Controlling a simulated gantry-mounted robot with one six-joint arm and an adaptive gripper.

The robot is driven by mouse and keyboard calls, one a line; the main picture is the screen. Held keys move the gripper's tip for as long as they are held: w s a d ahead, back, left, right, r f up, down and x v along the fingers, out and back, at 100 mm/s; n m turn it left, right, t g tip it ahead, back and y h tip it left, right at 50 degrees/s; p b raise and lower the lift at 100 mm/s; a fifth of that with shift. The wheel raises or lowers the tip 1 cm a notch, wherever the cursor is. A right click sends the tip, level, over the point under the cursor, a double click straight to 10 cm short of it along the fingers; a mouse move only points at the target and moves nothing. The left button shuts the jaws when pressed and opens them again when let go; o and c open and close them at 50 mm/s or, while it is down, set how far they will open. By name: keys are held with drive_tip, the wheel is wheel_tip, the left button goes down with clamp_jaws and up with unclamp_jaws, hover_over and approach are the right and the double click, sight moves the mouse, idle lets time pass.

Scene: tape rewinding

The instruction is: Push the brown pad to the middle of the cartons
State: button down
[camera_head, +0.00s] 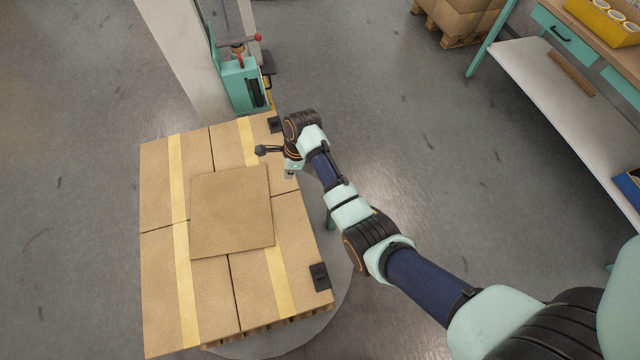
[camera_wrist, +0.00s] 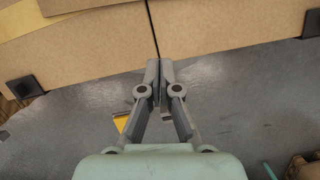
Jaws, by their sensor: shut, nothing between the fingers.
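The brown pad (camera_head: 231,212) is a flat square sheet lying on top of the block of cartons (camera_head: 165,280). It covers the place where the carton seams meet and overlaps parts of both yellow tape strips. In the wrist view a small part of a brown sheet, likely the pad (camera_wrist: 75,5), shows at the top left edge. My gripper (camera_head: 289,174) is at the right side of the cartons, apart from the pad. In the wrist view my gripper (camera_wrist: 160,70) is shut and empty, its fingertips near the carton edge by a seam.
Black corner pieces (camera_head: 320,276) sit on the cartons' right side. A teal wrapping machine carriage (camera_head: 243,85) on a pale column stands behind the cartons. A workbench with a yellow bin (camera_head: 610,18) is far right. Open grey floor lies between.

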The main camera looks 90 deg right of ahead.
sight(273, 189)
drive_tip(key=b+x, duration=0.2)
drive_tip(key=x, duration=0.1)
drive_tip(key=b+x, duration=0.2)
drive_tip(key=x, duration=0.2)
drive_tip(key=b+x, duration=0.1)
drive_tip(key=x, duration=0.2)
drive_tip(key=shift+w+d+f+b, duration=0.1)
drive_tip(key=shift+d+f+b, duration=0.25)
drive_tip(key=shift+b, duration=0.05)
drive_tip(key=w, duration=0.1)
drive_tip(key=w+b, duration=0.1)
drive_tip(key=w, duration=0.1)
drive_tip(key=shift+w+a+r, duration=0.1)
drive_tip(key=shift+w+r, duration=0.2)
drive_tip(key=shift+r, duration=0.15)
drive_tip(key=shift+m, duration=0.3)
